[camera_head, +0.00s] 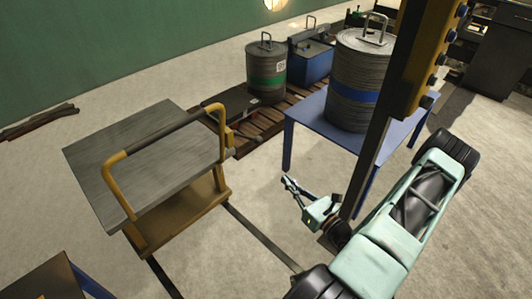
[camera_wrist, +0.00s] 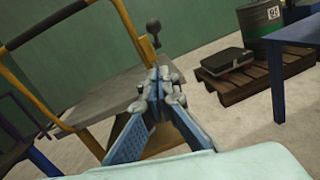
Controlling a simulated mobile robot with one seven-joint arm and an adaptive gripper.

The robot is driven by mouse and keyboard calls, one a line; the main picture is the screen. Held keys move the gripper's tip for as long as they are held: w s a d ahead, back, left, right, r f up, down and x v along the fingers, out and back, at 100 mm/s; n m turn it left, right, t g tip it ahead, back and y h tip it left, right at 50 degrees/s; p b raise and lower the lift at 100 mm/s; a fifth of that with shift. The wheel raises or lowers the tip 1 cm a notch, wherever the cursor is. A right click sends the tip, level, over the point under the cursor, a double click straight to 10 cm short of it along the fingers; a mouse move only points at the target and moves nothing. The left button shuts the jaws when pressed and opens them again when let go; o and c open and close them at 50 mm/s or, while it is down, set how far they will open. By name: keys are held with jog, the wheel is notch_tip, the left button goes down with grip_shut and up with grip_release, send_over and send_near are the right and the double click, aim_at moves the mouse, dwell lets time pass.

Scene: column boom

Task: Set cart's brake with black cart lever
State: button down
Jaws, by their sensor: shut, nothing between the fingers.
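The cart (camera_head: 100,175) has a grey top, a yellow frame and a yellow push handle with a dark grip bar; it stands left of centre in the head view. In the wrist view the cart top (camera_wrist: 95,103) lies beyond my fingers. The black cart lever (camera_wrist: 154,28) shows there as a round knob on a short stem, by the handle's right post. My gripper (camera_head: 287,181) is apart from the cart, to its right. In the wrist view my gripper (camera_wrist: 160,78) is shut and empty, its tips below the knob in the picture; no contact is visible.
A blue table (camera_head: 305,110) bearing a large ribbed drum (camera_head: 360,75) stands behind my gripper. A pallet (camera_head: 250,140) holds a green-banded drum (camera_head: 266,70), a dark case (camera_head: 228,103) and a blue box (camera_head: 312,62). Another table (camera_head: 45,280) is at lower left. Floor between cart and gripper is clear.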

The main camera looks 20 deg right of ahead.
jog(key=r+b+x, duration=0.2)
jog(key=r+x, duration=0.1)
jog(key=x, duration=1)
jog(key=shift+d+b, duration=0.2)
jog(key=shift+b, duration=0.1)
jog(key=shift+s+r, duration=0.1)
jog(key=shift+r+g+p, duration=0.3)
jog(key=shift+r+p, duration=0.1)
jog(key=shift+p, duration=0.5)
